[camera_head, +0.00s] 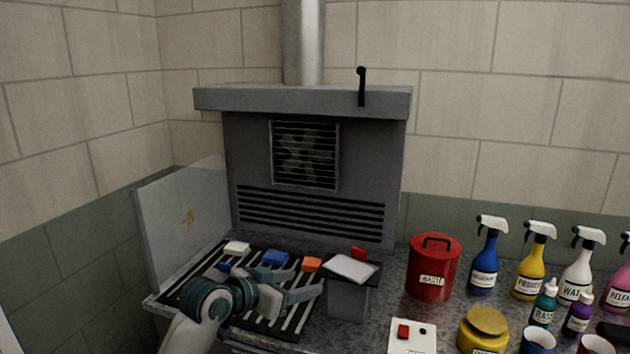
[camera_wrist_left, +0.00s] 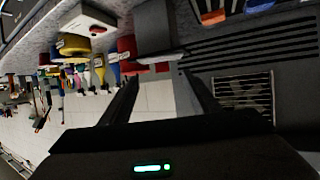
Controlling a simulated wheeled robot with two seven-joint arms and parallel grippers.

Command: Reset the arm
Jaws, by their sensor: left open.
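My left gripper (camera_head: 308,280) is over the slatted grate of the bench, coming in from the lower left. Its two fingers are apart and nothing is between them. In the left wrist view the gripper (camera_wrist_left: 160,85) also shows spread fingers with an empty gap, with the bench and vent tilted around it. My left arm hides part of the grate. My right gripper is not in view.
A white sponge-like block (camera_head: 237,248), a blue block (camera_head: 275,258) and an orange block (camera_head: 311,264) lie on the grate (camera_head: 290,310). A small stand (camera_head: 348,300) holds a pale sheet (camera_head: 352,267) just right of the gripper. A red bin (camera_head: 432,270) and spray bottles (camera_head: 485,262) stand farther right.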

